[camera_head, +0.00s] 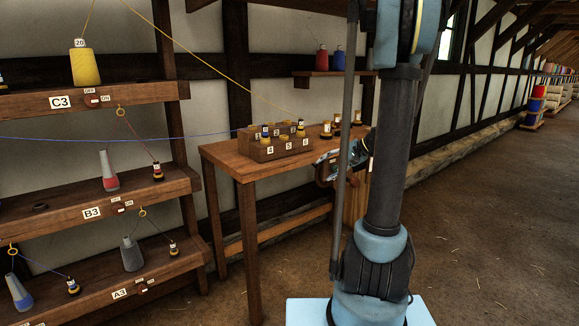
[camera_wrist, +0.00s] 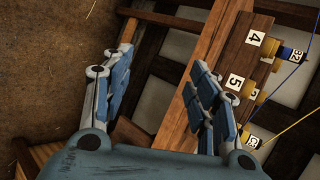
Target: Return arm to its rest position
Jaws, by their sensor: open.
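My gripper (camera_head: 328,158) is by the right end of the wooden table (camera_head: 229,156) in the head view, partly hidden behind my own arm. In the wrist view my gripper (camera_wrist: 160,72) has its two blue fingers spread apart, with nothing between them. The wooden block with number labels (camera_head: 262,155) stands on the table, left of my gripper. The block also shows at the upper right of the wrist view (camera_wrist: 237,58), tilted in the picture, beyond the right finger.
Several small bobbins (camera_head: 337,121) stand at the table's back right. A blue thread (camera_head: 180,139) and a yellow thread (camera_head: 205,65) run from the left shelves (camera_head: 150,95) towards the block. The dirt floor (camera_head: 490,220) at the right is clear.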

